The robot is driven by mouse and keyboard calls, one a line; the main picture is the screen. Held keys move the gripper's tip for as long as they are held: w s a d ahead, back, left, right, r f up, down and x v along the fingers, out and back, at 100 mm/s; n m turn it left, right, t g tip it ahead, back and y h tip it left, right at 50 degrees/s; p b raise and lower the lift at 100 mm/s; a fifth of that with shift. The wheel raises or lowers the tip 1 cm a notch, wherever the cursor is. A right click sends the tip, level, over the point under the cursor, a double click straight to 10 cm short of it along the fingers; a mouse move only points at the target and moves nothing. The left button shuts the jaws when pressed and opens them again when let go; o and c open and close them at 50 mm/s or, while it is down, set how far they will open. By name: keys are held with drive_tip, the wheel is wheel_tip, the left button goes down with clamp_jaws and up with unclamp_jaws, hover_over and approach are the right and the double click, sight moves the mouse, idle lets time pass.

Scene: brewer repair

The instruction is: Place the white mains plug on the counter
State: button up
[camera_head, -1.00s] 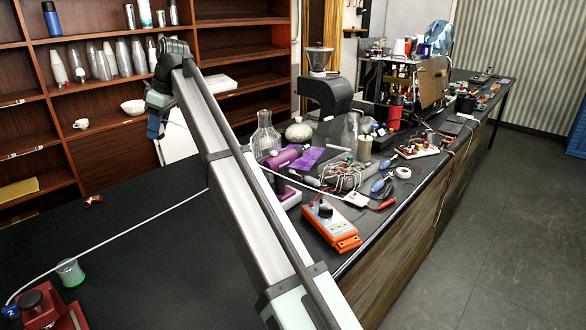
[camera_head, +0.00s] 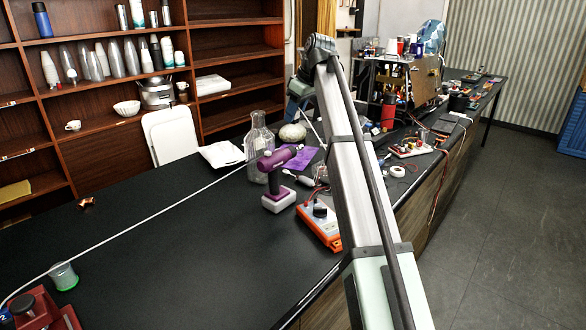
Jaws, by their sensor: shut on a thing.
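The black counter (camera_head: 190,265) runs from the lower left toward the back right, with a broad bare stretch in front. A thin white cord (camera_head: 150,216) crosses it from the lower left, past the red device, up toward the glass bottle. Its far end is lost behind the bottle and my arm. I cannot make out the white mains plug; it is likely behind my arm. My arm rises from the lower right to a bend near the top centre. My gripper is hidden behind it, so I cannot see its fingers or their hold.
A green-bottomed cup (camera_head: 64,276) and a red device (camera_head: 40,310) are at lower left. Machines and parts crowd the back right. Shelves (camera_head: 225,65) stand behind.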

drive_tip(key=d+m, duration=0.2)
drive_tip(key=d, duration=0.9)
hover_over(324, 200)
wheel_tip(324, 200, down, 17)
drive_tip(key=shift+t, duration=0.3)
drive_tip(key=shift+f, duration=5.6)
drive_tip(key=shift+f, duration=0.15)
drive_tip(key=o, duration=0.7)
drive_tip(key=shift+o, duration=0.2)
drive_tip(key=shift+w, duration=0.1)
drive_tip(key=v, duration=1.2)
drive_tip(key=shift+a+r, duration=0.25)
